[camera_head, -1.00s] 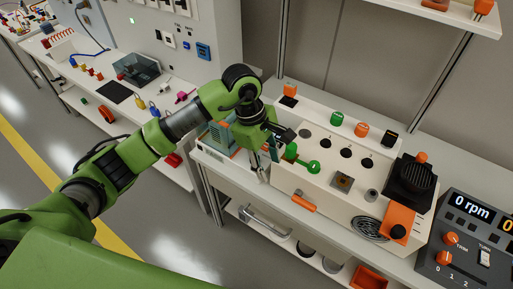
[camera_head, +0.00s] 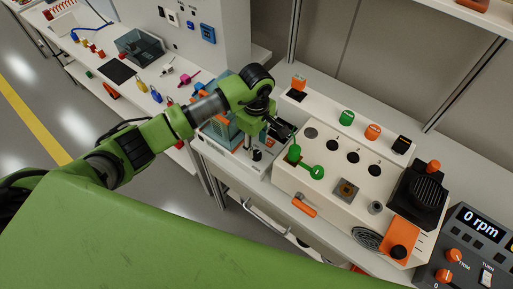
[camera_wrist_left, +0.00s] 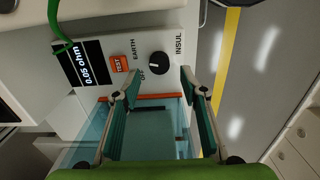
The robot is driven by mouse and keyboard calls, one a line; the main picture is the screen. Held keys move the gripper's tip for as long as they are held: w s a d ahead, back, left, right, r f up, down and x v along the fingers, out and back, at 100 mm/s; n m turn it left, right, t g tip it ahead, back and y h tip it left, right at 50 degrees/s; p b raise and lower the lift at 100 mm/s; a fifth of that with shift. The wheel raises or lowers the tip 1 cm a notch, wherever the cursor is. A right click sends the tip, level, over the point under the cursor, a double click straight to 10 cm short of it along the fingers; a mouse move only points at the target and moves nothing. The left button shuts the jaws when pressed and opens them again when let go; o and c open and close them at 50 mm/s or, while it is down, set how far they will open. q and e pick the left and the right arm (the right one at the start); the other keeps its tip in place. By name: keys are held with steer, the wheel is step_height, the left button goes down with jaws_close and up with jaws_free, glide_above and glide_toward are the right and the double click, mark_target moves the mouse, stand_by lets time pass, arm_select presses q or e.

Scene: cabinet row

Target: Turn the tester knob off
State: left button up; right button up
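In the left wrist view the tester (camera_wrist_left: 108,42) shows a pale panel with a lit display reading 0.05 ohm, an orange TEST button (camera_wrist_left: 119,63) and a round black knob (camera_wrist_left: 159,65). The labels OFF, EARTH and INSUL stand around the knob. Its white mark shows, but I cannot tell for sure which label it meets. My left gripper (camera_wrist_left: 158,84) is open and empty, its fingers spread to either side below the knob in this view, apparently not touching it. In the head view my left gripper (camera_head: 272,131) is above the bench, partly hidden by its wrist. My right gripper is not in view.
A clear teal box with an orange edge (camera_wrist_left: 150,97) shows between the fingers. Right of the gripper in the head view stand a pale console with a green lever (camera_head: 308,169), an orange handle (camera_head: 303,207) and an rpm unit (camera_head: 470,245). The floor is open at left.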

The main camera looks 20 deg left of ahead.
mark_target(256, 153)
arm_select(q)
step_height(256, 153, down, 4)
steer(key=shift+r+p, duration=0.1)
steer(key=shift+p, duration=0.25)
steer(key=shift+f, duration=0.55)
steer(key=c, duration=1.1)
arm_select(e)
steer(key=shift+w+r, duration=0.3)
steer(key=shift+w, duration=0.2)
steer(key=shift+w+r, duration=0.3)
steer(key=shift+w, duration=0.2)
